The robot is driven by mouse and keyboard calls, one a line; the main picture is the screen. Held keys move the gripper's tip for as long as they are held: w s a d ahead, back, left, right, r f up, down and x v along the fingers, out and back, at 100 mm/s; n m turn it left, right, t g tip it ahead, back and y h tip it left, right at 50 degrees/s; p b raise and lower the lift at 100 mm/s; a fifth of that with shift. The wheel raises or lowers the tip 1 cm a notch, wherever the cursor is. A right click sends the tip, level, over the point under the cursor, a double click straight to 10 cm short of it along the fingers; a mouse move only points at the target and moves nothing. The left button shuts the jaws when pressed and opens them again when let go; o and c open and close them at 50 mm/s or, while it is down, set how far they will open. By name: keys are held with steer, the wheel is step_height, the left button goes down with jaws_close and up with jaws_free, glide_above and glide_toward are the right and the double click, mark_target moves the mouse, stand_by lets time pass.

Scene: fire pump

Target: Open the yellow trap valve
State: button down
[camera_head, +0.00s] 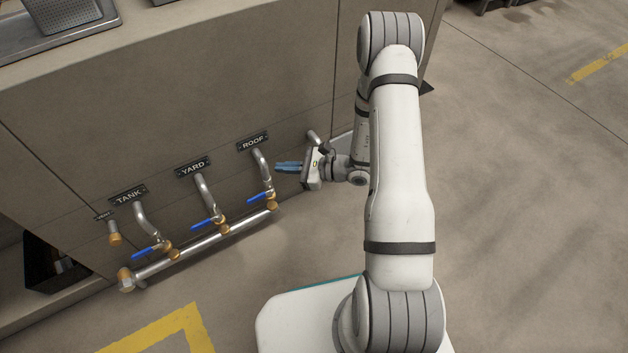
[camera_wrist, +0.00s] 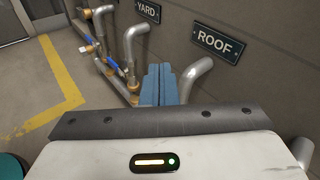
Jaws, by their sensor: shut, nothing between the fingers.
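My gripper (camera_head: 278,167) has blue fingers held together, and nothing is between them. It points left beside the ROOF pipe (camera_head: 262,165) on the cabinet front. In the wrist view my gripper (camera_wrist: 159,72) lies just left of the bent ROOF pipe (camera_wrist: 196,78); I cannot tell whether they touch. I see no yellow valve handle in either view. Another short pipe (camera_head: 314,137) leaves the panel right of ROOF, and its lower part is hidden behind my gripper and arm.
Blue-handled valves stand below the TANK (camera_head: 145,252), YARD (camera_head: 207,222) and ROOF (camera_head: 258,200) labels, above a low manifold pipe (camera_head: 205,245). A capped short pipe (camera_head: 114,235) is at far left. The floor (camera_head: 245,275) before the manifold is clear.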

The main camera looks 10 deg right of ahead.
steer(key=s+d+f+m+t+h+p, duration=0.1)
steer(key=d+f+m+t+h, duration=0.2)
steer(key=f, duration=0.7)
steer(key=d+f+m+t+h, duration=0.4)
steer(key=d+f+m+h, duration=0.3)
steer(key=f, duration=0.4)
steer(key=shift+s+d+f+m+p, duration=0.25)
steer(key=shift+s+d+m+p, duration=0.1)
steer(key=shift+d+m, duration=0.65)
steer(key=shift+d, duration=0.1)
steer(key=b+x, duration=0.4)
steer(key=x, duration=0.6)
steer(key=shift+r+b, duration=0.45)
steer(key=shift+r, duration=1.6)
steer(key=shift+d, duration=0.15)
